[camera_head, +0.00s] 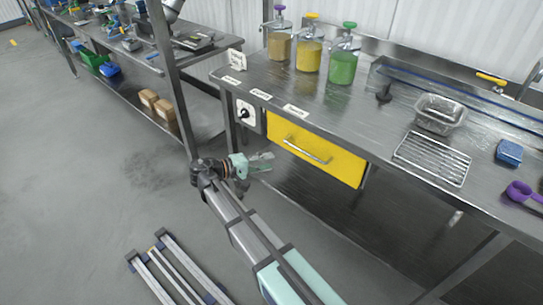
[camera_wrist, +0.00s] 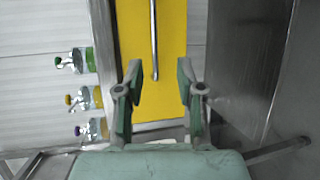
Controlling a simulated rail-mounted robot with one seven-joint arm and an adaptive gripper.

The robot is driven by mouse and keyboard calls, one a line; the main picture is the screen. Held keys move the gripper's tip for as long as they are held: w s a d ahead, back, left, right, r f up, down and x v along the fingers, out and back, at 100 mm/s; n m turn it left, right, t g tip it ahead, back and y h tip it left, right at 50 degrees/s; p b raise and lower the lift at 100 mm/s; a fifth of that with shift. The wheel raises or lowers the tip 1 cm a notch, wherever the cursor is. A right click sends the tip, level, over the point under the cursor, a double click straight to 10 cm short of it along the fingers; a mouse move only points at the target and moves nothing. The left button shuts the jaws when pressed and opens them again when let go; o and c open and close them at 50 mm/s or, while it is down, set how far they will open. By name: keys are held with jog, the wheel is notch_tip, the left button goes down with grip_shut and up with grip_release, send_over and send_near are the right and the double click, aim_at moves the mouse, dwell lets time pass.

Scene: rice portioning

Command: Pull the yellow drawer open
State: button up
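The yellow drawer (camera_head: 340,163) is set under the steel counter and looks closed, with a silver bar handle (camera_head: 308,151) across its front. In the wrist view the yellow drawer front (camera_wrist: 173,98) fills the middle and the handle (camera_wrist: 154,40) runs upright, its near end just beyond the fingertips. My gripper (camera_head: 262,161) is left of and in front of the drawer, below the counter edge. In the wrist view my gripper (camera_wrist: 158,75) has its fingers apart, with nothing between them. The fingers do not appear to touch the handle.
The steel counter (camera_head: 380,130) overhangs the drawer. A dial box (camera_head: 246,114) is left of the drawer.

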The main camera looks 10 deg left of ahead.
aim_at(304, 152)
jog(key=x, duration=0.5)
jog(key=p+x, duration=0.1)
jog(key=x, duration=0.4)
jog(key=r+p+x, duration=0.1)
jog(key=x, duration=0.4)
jog(key=shift+w+d, duration=0.25)
jog(key=shift+w, duration=0.2)
grip_shut()
